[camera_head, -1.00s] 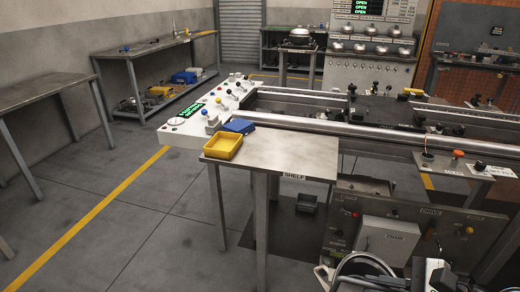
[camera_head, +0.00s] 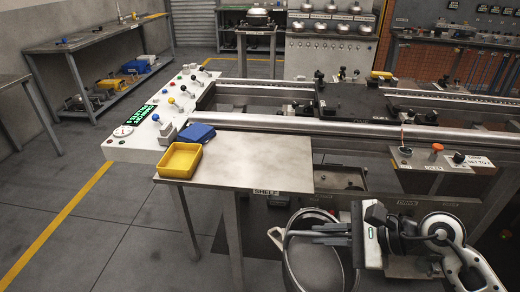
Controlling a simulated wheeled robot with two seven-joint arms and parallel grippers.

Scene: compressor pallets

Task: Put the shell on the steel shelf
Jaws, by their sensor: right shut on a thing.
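The steel shelf (camera_head: 250,170) is a flat grey table top on legs, with a SHELF label on its front edge. The shell (camera_head: 318,262) is a round metal pot-like body, open at the top, at the lower middle of the head view. My right gripper (camera_head: 318,234) is shut on the shell's rim, its fingers reaching in from the right. The shell hangs in front of the shelf's right front corner, apart from the top as far as I can see. Its lower part is cut off by the frame's edge. My left gripper is not in view.
A yellow bin (camera_head: 180,160) and a blue bin (camera_head: 197,133) sit at the shelf's left end. The rest of its top is clear. A conveyor rail (camera_head: 330,126) runs behind it. A panel with an orange knob (camera_head: 436,149) stands to the right.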

